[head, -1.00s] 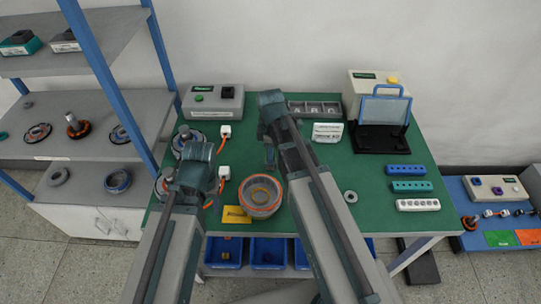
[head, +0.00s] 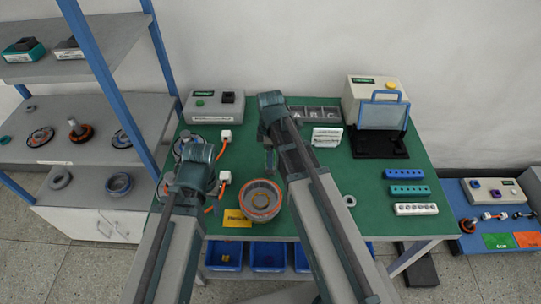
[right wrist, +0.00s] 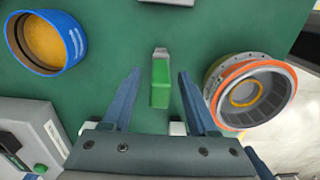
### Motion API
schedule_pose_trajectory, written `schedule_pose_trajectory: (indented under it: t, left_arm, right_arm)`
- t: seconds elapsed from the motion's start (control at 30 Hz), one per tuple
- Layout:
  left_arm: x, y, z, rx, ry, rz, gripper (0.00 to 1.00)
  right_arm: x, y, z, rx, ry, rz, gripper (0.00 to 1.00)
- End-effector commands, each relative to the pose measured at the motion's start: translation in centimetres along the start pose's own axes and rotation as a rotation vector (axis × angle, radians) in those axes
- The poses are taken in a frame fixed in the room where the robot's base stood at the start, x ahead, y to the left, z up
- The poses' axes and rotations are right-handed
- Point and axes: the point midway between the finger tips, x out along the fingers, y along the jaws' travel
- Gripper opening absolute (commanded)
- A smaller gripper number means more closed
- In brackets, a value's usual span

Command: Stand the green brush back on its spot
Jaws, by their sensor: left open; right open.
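The green brush (right wrist: 160,82) shows in the right wrist view as a narrow green block with a grey end. It lies between the spread fingers of my right gripper (right wrist: 157,85), which is open, with green tabletop visible on both sides of it. I cannot tell whether it is upright or lying. In the head view I cannot make out the brush; my right gripper (head: 269,160) and arm cover part of the table there. My left gripper (head: 211,200) is open and empty over the table's left part, near orange-tipped cables. No marked spot for the brush is clear to me.
An orange-rimmed motor housing (head: 261,200) stands between my arms, beside a yellow card (head: 236,218). A blue ring-shaped part (right wrist: 45,42) shows in the right wrist view. A control box (head: 213,106) and a black stand (head: 378,141) are at the back. The table's right middle has free room.

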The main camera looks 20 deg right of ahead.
Motion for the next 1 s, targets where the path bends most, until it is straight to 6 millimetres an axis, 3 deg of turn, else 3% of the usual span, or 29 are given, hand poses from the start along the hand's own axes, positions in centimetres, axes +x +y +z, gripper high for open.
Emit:
schedule_pose_trajectory:
  t: [0.03, 0.6, 0.87, 1.0]
  left_arm:
    - [-1.3, -0.1, 0.1, 0.000, 0.000, 0.000, 0.50]
    - [-9.6, -0.9, 0.6, 0.001, 0.000, 0.000, 0.50]
    - [-10.2, -1.0, 0.6, 0.001, 0.000, 0.000, 0.50]
    - [-10.1, -1.0, 0.6, 0.001, 0.000, 0.000, 0.50]
  right_arm:
    - [-1.3, 0.0, 0.0, 0.000, 0.000, 0.000, 0.59]
    - [-9.6, 0.0, 0.0, 0.000, 0.000, 0.000, 0.59]
    - [-10.2, 0.0, 0.0, 0.001, 0.000, 0.000, 0.59]
    - [-10.2, -1.8, -0.9, 0.073, -0.008, -0.003, 0.59]
